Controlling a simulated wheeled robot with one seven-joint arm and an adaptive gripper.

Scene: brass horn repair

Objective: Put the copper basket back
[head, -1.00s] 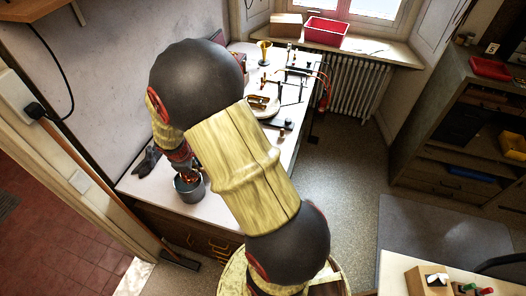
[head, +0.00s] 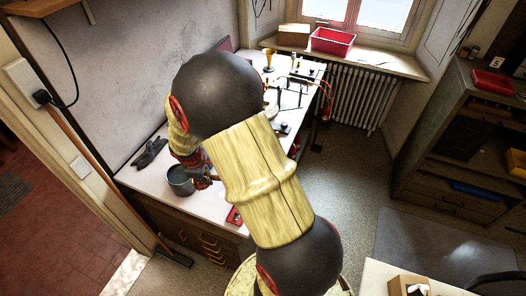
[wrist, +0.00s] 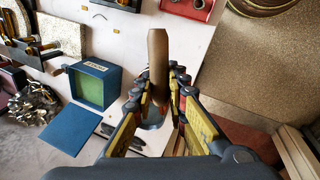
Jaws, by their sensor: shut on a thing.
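My gripper (wrist: 160,98) is shut on a smooth brown, rod-like part (wrist: 157,55) that stands up between its fingers in the wrist view. I take this for the handle of the copper basket; the basket's body is hidden or cannot be made out. In the head view my gripper (head: 203,180) is small and partly covered by my arm, just right of a grey pot (head: 180,182) on the white bench. The pot is open at the top, and its inside looks dark blue-grey.
Dark gloves (head: 150,153) lie behind the pot. A red piece (head: 234,215) lies at the bench's front edge. The wrist view shows a blue box (wrist: 93,84) with a green inside, a flat blue panel (wrist: 70,130) and a shiny crumpled heap (wrist: 35,104).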

